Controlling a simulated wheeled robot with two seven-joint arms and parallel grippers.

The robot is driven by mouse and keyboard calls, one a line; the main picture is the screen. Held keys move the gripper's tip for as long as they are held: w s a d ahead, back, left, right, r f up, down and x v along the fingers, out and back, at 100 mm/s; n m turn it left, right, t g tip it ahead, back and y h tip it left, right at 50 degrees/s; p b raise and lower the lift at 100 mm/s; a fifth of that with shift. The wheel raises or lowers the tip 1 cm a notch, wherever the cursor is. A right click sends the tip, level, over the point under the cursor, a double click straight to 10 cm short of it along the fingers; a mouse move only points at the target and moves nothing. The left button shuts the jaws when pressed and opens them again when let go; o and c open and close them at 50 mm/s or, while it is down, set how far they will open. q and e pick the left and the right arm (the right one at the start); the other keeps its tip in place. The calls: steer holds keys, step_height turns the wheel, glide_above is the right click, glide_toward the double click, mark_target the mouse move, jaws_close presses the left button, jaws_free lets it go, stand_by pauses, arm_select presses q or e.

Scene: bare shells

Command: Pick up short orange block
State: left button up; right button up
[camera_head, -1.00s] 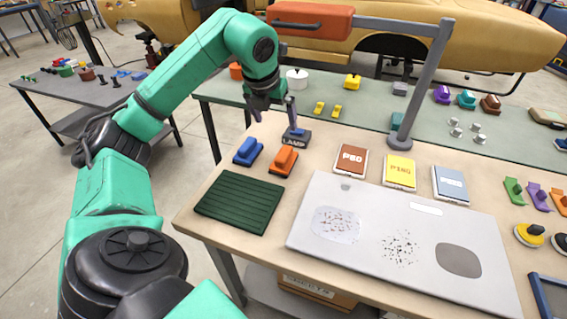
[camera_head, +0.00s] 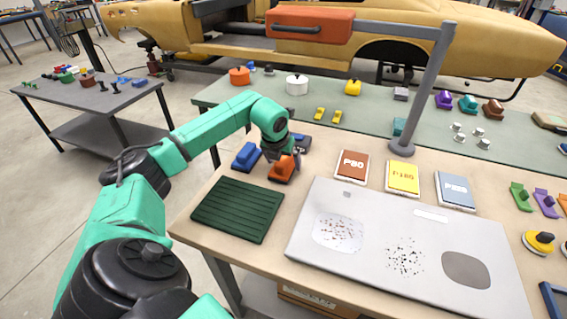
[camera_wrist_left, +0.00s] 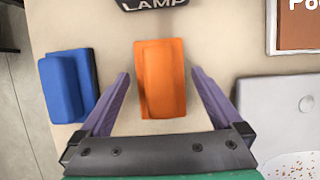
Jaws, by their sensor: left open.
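The short orange block (camera_head: 283,169) stands on the wooden table, behind the green ribbed mat (camera_head: 238,209). In the left wrist view the orange block (camera_wrist_left: 160,78) lies between the two purple fingers. My left gripper (camera_head: 284,158) is open over it, with a gap on each side in the left wrist view (camera_wrist_left: 160,90). The gripper hides part of the block in the head view. A blue block (camera_head: 246,156) stands just left of the orange one and also shows in the left wrist view (camera_wrist_left: 68,85). My right gripper is not in view.
The dark LAMP base (camera_wrist_left: 152,4) lies just beyond the orange block. Sanding sheets marked P80 (camera_head: 352,165) and P180 (camera_head: 402,177) lie to the right. A grey panel (camera_head: 375,262) covers the front of the table. A lamp post (camera_head: 425,90) rises behind.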

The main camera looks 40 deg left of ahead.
mark_target(284, 158)
arm_select(q)
steer(key=shift+w+a+f, duration=0.1)
steer(key=shift+w+f, duration=0.05)
steer(key=shift+f, duration=0.15)
steer(key=shift+r, duration=0.1)
steer(key=c, duration=1.3)
step_height(284, 158, up, 20)
steer(key=shift+r, duration=0.1)
steer(key=o, duration=0.7)
steer(key=shift+c, duration=0.2)
steer(key=c, duration=0.4)
